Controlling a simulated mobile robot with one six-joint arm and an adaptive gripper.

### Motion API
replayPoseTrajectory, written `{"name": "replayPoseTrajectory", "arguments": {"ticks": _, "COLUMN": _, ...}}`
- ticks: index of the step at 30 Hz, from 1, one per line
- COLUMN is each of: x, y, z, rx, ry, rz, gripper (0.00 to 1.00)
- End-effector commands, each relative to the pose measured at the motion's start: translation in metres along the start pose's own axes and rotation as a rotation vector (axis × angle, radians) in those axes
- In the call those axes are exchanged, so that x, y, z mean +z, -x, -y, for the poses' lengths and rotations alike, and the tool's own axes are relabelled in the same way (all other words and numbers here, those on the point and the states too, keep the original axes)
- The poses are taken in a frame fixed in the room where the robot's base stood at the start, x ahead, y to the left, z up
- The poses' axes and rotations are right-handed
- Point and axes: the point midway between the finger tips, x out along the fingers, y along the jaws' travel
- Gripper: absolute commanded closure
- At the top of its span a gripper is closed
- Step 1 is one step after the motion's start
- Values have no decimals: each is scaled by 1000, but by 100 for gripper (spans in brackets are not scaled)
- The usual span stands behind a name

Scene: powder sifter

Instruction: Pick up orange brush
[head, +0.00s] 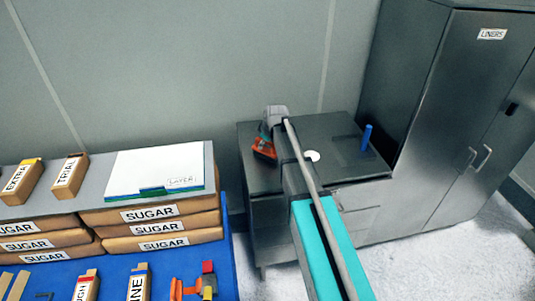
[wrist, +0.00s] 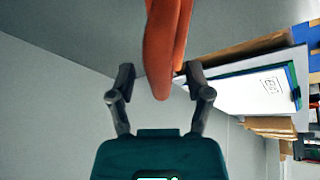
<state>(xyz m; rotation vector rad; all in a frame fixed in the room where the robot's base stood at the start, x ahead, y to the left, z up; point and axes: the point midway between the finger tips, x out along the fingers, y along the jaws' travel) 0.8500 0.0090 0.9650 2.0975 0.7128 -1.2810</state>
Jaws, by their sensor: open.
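The orange brush (wrist: 165,45) comes in from the top of the wrist view, and its rounded end lies between my two black fingers. My gripper (wrist: 160,82) is open, with a gap on each side of the brush. In the head view, an orange and black shape (head: 264,149) shows at the left side of the dark metal cabinet top, by the end of my arm; I take it to be the brush. My gripper is partly hidden there, and contact cannot be made out.
A blue upright peg (head: 366,137) and a white disc (head: 312,156) are on the cabinet top (head: 330,125). A tall cabinet (head: 440,110) labelled LINERS stands right. Left are SUGAR packs (head: 150,228), a white folder (head: 150,172) and small boxes (head: 70,176). A grey wall stands behind.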

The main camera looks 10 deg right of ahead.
Motion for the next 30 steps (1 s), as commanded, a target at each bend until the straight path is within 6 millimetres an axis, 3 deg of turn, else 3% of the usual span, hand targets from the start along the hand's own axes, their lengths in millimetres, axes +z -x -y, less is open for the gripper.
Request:
{"name": "replayPoseTrajectory", "arguments": {"ticks": 16, "x": 0, "y": 0, "z": 0, "rx": 0, "ry": 0, "rz": 0, "gripper": 35}}
{"name": "replayPoseTrajectory", "arguments": {"ticks": 26, "x": 0, "y": 0, "z": 0, "rx": 0, "ry": 0, "rz": 0, "gripper": 96}}
{"name": "replayPoseTrajectory", "arguments": {"ticks": 30, "x": 0, "y": 0, "z": 0, "rx": 0, "ry": 0, "rz": 0, "gripper": 100}}
